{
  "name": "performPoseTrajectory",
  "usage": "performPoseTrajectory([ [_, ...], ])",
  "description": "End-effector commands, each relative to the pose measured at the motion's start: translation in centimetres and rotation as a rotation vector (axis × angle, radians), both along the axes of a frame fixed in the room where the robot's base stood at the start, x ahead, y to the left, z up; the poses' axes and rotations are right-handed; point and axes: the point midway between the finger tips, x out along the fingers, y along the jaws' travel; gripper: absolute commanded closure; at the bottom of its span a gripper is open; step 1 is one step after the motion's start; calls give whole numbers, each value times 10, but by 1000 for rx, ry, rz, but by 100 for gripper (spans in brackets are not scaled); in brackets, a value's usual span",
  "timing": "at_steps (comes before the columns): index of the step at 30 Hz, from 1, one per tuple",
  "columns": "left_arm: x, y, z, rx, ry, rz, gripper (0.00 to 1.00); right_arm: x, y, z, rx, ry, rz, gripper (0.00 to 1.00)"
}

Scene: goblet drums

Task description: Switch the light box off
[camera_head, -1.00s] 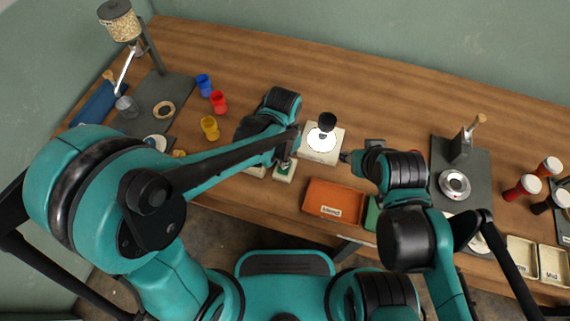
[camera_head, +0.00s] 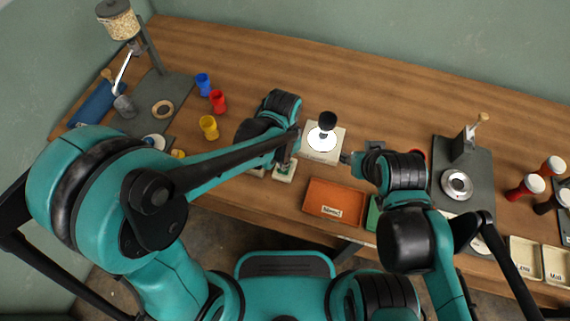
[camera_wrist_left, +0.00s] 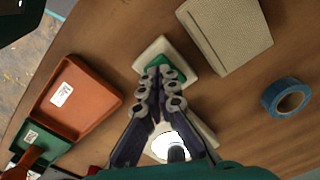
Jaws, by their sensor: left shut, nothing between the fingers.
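The light box (camera_head: 311,155) is a pale square box with a bright white round panel; a dark drum-shaped piece (camera_head: 327,119) stands on it. In the left wrist view its lit panel (camera_wrist_left: 166,150) shows partly behind my fingers. A small cream switch block (camera_head: 287,177) with a green top sits just left of the light box; in the left wrist view its green top (camera_wrist_left: 153,63) is partly covered by my fingertips. My left gripper (camera_head: 284,161) is shut and empty, pointing down at the green top; whether it touches cannot be told. My right gripper (camera_head: 346,158) is beside the light box's right side, its fingers unclear.
An orange tray (camera_head: 335,198) lies right of the switch block near the front edge. A ribbed beige box (camera_wrist_left: 228,32) and a blue tape roll (camera_wrist_left: 287,98) lie near the switch in the left wrist view. Red, blue and yellow cups (camera_head: 208,126) stand left. The table's back is clear.

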Motion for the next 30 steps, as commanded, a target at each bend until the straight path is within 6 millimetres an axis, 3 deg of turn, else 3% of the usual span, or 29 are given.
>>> performPoseTrajectory([
  [24,0,0,-13,0,0,0,100,0,0,-11,0,0,0,60],
  [30,0,0,-8,0,0,0,100,0,0,-6,0,0,0,60],
])
